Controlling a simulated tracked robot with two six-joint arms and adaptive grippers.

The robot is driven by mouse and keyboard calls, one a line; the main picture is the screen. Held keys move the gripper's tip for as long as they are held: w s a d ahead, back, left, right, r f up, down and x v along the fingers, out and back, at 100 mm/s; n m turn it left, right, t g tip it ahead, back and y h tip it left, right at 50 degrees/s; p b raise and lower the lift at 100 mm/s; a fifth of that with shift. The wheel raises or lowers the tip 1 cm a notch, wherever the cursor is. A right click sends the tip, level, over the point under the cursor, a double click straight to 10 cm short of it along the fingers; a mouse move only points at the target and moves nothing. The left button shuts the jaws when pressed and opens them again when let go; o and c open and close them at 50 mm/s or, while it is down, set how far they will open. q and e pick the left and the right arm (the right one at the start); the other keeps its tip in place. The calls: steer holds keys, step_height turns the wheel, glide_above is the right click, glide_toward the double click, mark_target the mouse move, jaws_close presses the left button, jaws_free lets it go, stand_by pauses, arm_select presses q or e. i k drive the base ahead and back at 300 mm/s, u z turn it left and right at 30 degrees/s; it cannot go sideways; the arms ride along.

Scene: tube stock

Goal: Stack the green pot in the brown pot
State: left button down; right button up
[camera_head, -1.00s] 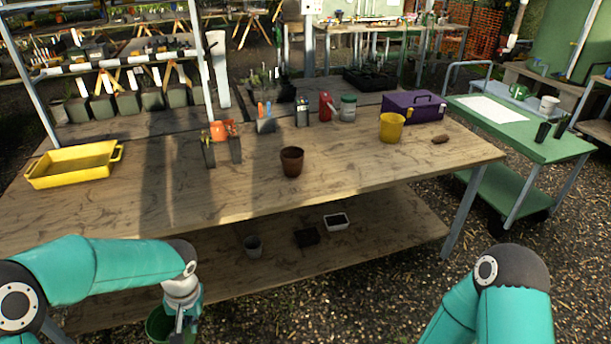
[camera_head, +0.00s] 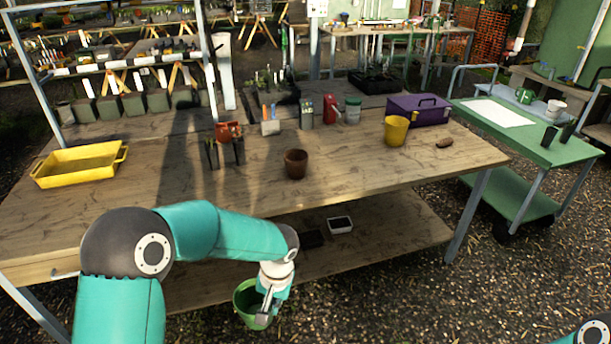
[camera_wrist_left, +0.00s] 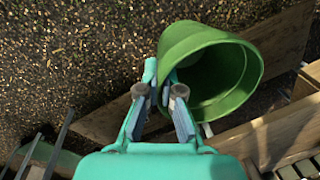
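The green pot (camera_head: 246,301) is held by my left gripper (camera_head: 268,306), in front of and below the table's front edge. In the left wrist view the pot (camera_wrist_left: 243,70) is tilted and its open mouth shows. The fingers of the left gripper (camera_wrist_left: 160,98) meet at its rim, one on each side of the wall.
The wooden table (camera_head: 380,165) has free room around the brown pot. A yellow tray (camera_head: 78,168) lies at left, and a yellow pot (camera_head: 396,131) and purple toolbox (camera_head: 432,110) stand at right.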

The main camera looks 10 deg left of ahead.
mark_target(296, 167)
steer(key=z, duration=0.05)
steer(key=i, duration=1)
steer(key=u, duration=0.05)
